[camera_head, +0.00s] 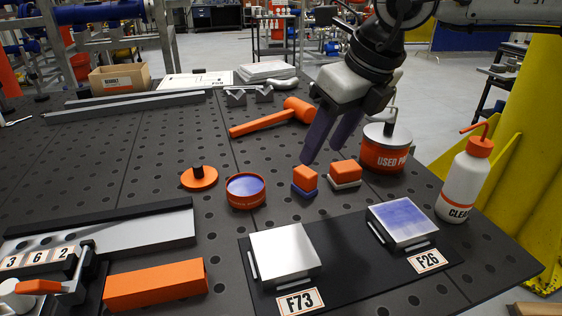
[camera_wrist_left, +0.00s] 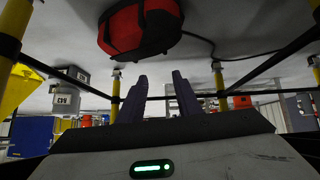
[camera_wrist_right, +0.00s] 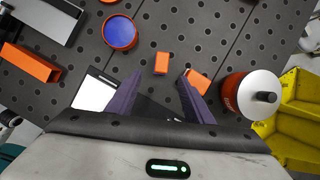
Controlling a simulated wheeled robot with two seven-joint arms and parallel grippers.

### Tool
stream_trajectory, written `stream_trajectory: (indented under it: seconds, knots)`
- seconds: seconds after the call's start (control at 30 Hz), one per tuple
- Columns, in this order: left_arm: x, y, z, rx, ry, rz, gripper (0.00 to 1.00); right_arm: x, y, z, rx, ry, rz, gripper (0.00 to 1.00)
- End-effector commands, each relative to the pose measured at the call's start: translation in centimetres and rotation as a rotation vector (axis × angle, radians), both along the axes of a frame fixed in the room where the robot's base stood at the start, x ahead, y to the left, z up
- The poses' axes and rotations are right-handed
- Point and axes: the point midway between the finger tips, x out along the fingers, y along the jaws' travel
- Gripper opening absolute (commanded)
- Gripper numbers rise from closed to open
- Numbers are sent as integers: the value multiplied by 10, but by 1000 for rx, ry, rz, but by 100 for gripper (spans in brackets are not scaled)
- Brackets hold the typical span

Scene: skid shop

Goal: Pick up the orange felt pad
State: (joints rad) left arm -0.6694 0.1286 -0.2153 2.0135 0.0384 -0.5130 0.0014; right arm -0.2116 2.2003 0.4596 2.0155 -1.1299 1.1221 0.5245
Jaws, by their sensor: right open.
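Two small blocks with orange tops stand on the perforated table. One orange pad (camera_head: 305,176) has a blue base; the other orange pad (camera_head: 345,171) has a white base. I cannot tell which is felt. My right gripper (camera_head: 322,152) is open and empty, pointing down just above and behind the two pads. In the right wrist view, the left-hand orange pad (camera_wrist_right: 162,63) lies ahead between the fingers, and the other orange pad (camera_wrist_right: 199,79) is partly hidden by the right finger. My left gripper (camera_wrist_left: 158,79) is open and empty, away from the table.
A red tin (camera_head: 384,157) and white bottle (camera_head: 462,185) stand right of the pads. An orange mallet (camera_head: 270,118) lies behind. A round blue-topped tin (camera_head: 246,190) stands left. A black mat (camera_head: 345,262) with two metal blocks lies in front.

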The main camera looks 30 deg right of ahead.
Motion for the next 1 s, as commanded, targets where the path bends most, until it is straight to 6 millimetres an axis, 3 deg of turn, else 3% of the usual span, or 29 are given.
stream_trajectory:
  seconds: [0.4, 0.8, 1.0]
  knots:
    - [-17, 0, -12, 0, 36, 0, 31, 19, 3, -45, -3, 2, 0, 47]
    - [-12, 0, -5, 1, 27, -1, 31, 43, 4, -83, -1, 5, 1, 47]
    - [-7, 0, -3, 1, 15, -1, 31, 48, 5, -91, 0, 0, 1, 47]
